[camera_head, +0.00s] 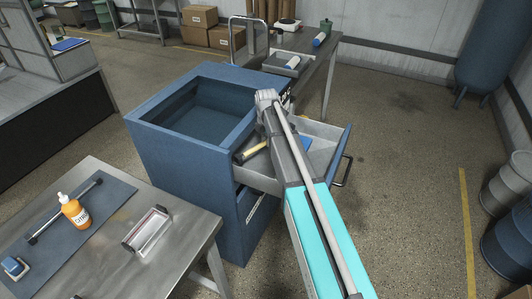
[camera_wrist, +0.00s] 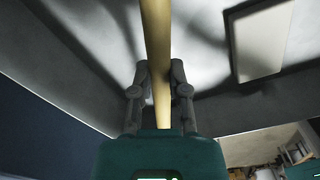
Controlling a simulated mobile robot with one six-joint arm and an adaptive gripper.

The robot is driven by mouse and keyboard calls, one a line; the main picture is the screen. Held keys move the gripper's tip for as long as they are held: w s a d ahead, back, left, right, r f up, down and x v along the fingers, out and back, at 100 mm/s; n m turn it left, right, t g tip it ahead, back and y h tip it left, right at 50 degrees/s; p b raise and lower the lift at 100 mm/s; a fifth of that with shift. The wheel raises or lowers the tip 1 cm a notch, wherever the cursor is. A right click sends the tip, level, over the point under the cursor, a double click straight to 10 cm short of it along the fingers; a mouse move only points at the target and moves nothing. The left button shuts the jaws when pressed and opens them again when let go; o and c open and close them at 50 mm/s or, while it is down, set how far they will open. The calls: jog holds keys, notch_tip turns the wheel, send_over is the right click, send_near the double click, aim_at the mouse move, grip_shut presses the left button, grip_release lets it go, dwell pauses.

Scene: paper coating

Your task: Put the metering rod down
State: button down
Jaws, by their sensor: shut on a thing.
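The metering rod is, as far as I can tell, the tan rod (camera_wrist: 157,45) that runs up between the fingers in the wrist view. My gripper (camera_wrist: 160,75) is shut on it, a finger on each side. Around it are the pale inner walls of the open drawer (camera_head: 326,139) in the blue cabinet. In the head view, my arm reaches over this drawer and hides the gripper. A yellow piece with a dark end (camera_head: 254,150) shows beside the arm in the drawer; I cannot tell whether it belongs to the held rod.
A pale rectangular item (camera_wrist: 262,40) lies in the drawer. The blue cabinet (camera_head: 158,170) has an open top recess. Another bench (camera_head: 322,65) stands behind.

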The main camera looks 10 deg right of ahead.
aim_at(266, 152)
jog(key=shift+w+d+f+b, duration=0.1)
jog(key=shift+w+f+b, duration=0.6)
jog(key=shift+w+f, duration=0.3)
jog(key=shift+f, duration=0.15)
jog(key=shift+w+f+b, duration=0.3)
jog(key=shift+f+b, duration=0.2)
jog(key=shift+b, duration=0.05)
notch_tip(266, 152, down, 3)
jog(key=b, duration=0.3)
jog(key=shift+f, duration=0.1)
jog(key=c, duration=0.6)
grip_release()
jog(key=shift+c, duration=0.2)
jog(key=shift+r, duration=0.2)
notch_tip(266, 152, up, 12)
jog(key=p, duration=1.2)
